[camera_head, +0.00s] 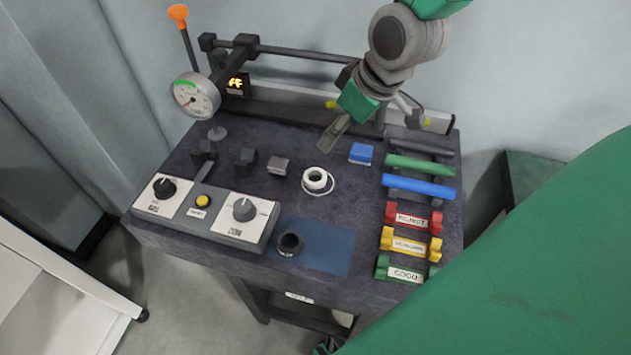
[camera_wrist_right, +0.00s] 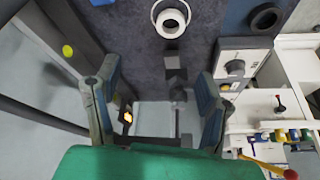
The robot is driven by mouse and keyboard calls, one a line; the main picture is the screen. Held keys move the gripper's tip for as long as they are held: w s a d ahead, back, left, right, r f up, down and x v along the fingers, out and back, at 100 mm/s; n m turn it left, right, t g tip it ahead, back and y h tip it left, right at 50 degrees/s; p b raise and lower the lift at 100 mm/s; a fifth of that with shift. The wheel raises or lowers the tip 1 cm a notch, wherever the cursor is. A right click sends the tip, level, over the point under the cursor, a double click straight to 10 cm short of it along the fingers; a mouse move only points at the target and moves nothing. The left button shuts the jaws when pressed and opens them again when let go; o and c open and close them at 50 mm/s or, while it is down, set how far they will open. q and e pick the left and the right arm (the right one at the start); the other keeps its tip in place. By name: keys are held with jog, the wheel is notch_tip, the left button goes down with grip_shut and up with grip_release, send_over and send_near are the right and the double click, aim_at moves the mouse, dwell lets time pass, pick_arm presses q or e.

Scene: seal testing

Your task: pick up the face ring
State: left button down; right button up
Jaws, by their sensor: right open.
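A white ring (camera_head: 317,181) lies near the middle of the dark workbench (camera_head: 345,215), and a black ring (camera_head: 289,243) sits on the blue mat (camera_head: 330,247) at the front. I cannot tell from the pictures which is the face ring. My right gripper (camera_head: 370,125) is open and empty above the back of the bench, behind the white ring. In the right wrist view the white ring (camera_wrist_right: 170,19) shows beyond the open fingers (camera_wrist_right: 156,75), and the black ring (camera_wrist_right: 267,18) shows at upper right. My left gripper is out of view.
A panel with knobs (camera_head: 243,210) and a yellow button (camera_head: 203,201) stands left of the mat. A gauge (camera_head: 196,96) and a bar (camera_head: 300,53) stand at the back. A blue block (camera_head: 361,153), coloured rods (camera_head: 419,187) and labelled holders (camera_head: 411,244) are to the right.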

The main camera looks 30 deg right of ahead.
jog(key=f, duration=0.1)
jog(key=b, duration=0.2)
send_over(314, 180)
jog(key=s, duration=0.1)
notch_tip(314, 180, down, 7)
jog(key=shift+s+f, duration=0.15)
jog(key=shift+d+f, duration=0.25)
jog(key=shift+d, duration=0.1)
jog(key=f, duration=0.3)
jog(key=shift+s+d+f, duration=0.2)
jog(key=shift+w+a+f, duration=0.45)
jog(key=shift+a+f, duration=0.05)
jog(key=shift+f, duration=0.3)
jog(key=shift+w+a+f, duration=0.1)
jog(key=shift+w+a, duration=0.05)
jog(key=shift+a, duration=0.2)
jog(key=shift+d, duration=0.25)
jog(key=c, duration=1.1)
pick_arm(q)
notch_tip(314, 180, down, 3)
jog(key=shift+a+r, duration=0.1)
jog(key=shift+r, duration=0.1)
pick_arm(e)
jog(key=shift+d, duration=0.2)
jog(key=shift+c, duration=0.7)
